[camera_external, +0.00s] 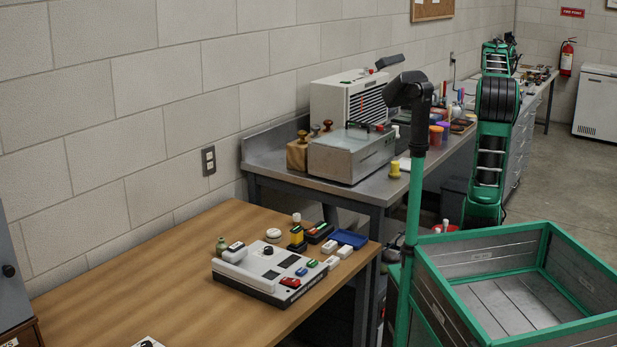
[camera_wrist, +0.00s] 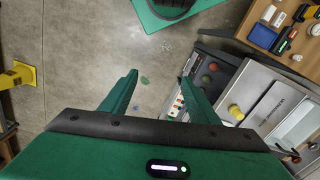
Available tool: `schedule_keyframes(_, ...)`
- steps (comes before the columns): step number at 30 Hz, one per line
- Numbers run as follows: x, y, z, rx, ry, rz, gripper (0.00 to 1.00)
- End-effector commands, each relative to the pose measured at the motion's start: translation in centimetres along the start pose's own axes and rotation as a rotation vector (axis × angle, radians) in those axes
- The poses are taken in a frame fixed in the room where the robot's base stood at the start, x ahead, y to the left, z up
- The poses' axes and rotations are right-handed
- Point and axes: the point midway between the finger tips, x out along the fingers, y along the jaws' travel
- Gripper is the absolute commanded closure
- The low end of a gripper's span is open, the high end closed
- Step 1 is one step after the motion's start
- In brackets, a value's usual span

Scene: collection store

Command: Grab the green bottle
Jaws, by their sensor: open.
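A small olive-green bottle (camera_external: 221,245) stands upright on the wooden table (camera_external: 130,270), behind the left end of a white device with buttons (camera_external: 270,270). I cannot make out the bottle in the wrist view. My gripper (camera_wrist: 159,76) is open in the wrist view, its two green fingers apart with nothing held between them. It is above the floor, away from the bottle. In the external view my green arm (camera_external: 490,150) stands at the right, beyond the wooden table; its fingers cannot be made out there.
Small blocks and a blue tray (camera_external: 348,239) lie at the table's right end. A grey bench (camera_external: 285,171) with a metal-and-glass box (camera_external: 345,160) stands behind. A green-framed crate (camera_external: 470,252) is at the right. The table's left part is mostly clear.

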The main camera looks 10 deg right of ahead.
Motion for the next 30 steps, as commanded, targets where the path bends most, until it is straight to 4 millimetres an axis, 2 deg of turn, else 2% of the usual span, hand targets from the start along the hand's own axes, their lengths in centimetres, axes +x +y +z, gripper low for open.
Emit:
schedule_keyframes(5, -2.1, 0.0, 0.0, 0.002, 0.001, 0.000, 0.45)
schedule_keyframes(15, -4.8, 0.0, 0.0, 0.002, 0.000, 0.001, 0.45)
schedule_keyframes(23, -4.3, -2.4, -3.8, 0.043, 0.050, 0.041, 0.45)
schedule_keyframes(30, -3.7, -6.3, -7.9, 0.098, 0.123, 0.060, 0.45)
